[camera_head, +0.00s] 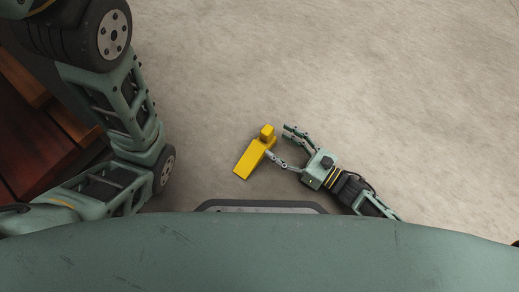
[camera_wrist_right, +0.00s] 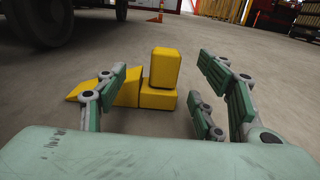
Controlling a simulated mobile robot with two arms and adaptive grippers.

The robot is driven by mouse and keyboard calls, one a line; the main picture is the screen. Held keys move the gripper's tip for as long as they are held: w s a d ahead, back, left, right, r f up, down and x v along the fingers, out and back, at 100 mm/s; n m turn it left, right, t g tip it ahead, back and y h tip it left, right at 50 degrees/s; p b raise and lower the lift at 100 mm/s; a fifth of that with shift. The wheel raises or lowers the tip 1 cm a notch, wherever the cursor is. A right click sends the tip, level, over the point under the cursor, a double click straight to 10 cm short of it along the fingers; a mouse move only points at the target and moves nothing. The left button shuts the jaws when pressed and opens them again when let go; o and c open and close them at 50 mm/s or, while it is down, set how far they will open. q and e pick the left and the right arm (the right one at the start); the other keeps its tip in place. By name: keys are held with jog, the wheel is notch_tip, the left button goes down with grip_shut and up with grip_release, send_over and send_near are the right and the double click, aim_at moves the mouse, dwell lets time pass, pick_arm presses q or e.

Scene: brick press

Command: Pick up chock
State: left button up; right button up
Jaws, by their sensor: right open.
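The yellow chock (camera_head: 250,158) lies on the grey floor near the middle of the head view. It has a long sloped body and a raised block at its upper right end. In the right wrist view the chock (camera_wrist_right: 164,70) is ahead, with its block between the open fingers and its ramp running left behind the left finger. My right gripper (camera_head: 278,142) is open and empty, with its fingers pointing at the block end. One finger's tip overlaps the chock's near side in the head view; I cannot tell whether it touches. My left gripper does not show.
Dark red-brown boards (camera_head: 30,120) are at the left, partly behind my left arm. In the right wrist view a large dark wheel (camera_wrist_right: 40,20) stands at upper left, and an orange cone (camera_wrist_right: 159,8) is far back. The floor around the chock is clear.

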aim_at(270, 138)
jog(key=b+x, duration=0.2)
jog(key=x, duration=0.3)
jog(key=shift+w+a+f+b, duration=0.1)
jog(key=shift+f+b, duration=0.05)
jog(key=shift+b, duration=0.15)
jog(key=shift+w+a, duration=0.25)
jog(key=shift+a, duration=0.05)
jog(key=c, duration=1.5)
